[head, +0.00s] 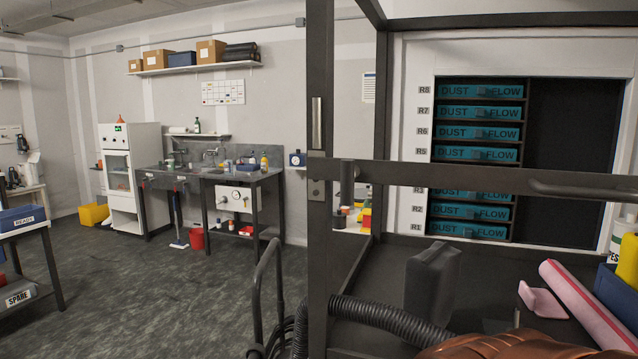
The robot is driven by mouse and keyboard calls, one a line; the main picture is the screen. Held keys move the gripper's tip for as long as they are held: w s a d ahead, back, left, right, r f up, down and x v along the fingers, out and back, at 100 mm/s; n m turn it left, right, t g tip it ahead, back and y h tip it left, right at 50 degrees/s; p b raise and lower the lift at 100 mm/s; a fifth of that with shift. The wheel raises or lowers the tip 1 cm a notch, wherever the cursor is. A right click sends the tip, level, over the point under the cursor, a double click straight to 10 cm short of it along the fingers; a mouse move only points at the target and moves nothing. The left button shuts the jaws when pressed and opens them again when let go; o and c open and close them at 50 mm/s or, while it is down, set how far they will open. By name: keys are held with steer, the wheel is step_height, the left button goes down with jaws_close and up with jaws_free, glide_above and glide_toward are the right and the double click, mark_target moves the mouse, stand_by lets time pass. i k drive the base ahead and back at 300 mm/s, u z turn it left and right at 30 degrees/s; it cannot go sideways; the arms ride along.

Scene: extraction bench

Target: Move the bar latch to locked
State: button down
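A dark horizontal bar (470,176) crosses in front of the bench opening and looks like the bar latch or the gate bar that carries it. Its left end meets a dark upright post (318,260). A short upright grey cylinder (347,180) stands at that end, just right of the post. A small metal plate (317,188) with a hole sits on the post at bar height, with a bright vertical strip (317,123) above it. A rounded handle (585,190) is on the bar at the right. I cannot tell the latch's state. My gripper is not in view.
Behind the bar, several teal DUST FLOW cartridges (478,134) fill a rack. A corrugated hose (385,316) crosses the lower front. Open floor (180,285) lies left.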

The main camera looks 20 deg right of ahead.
mark_target(349, 170)
steer(key=z, duration=1.5)
steer(key=k, duration=0.95)
steer(key=u, duration=1.7)
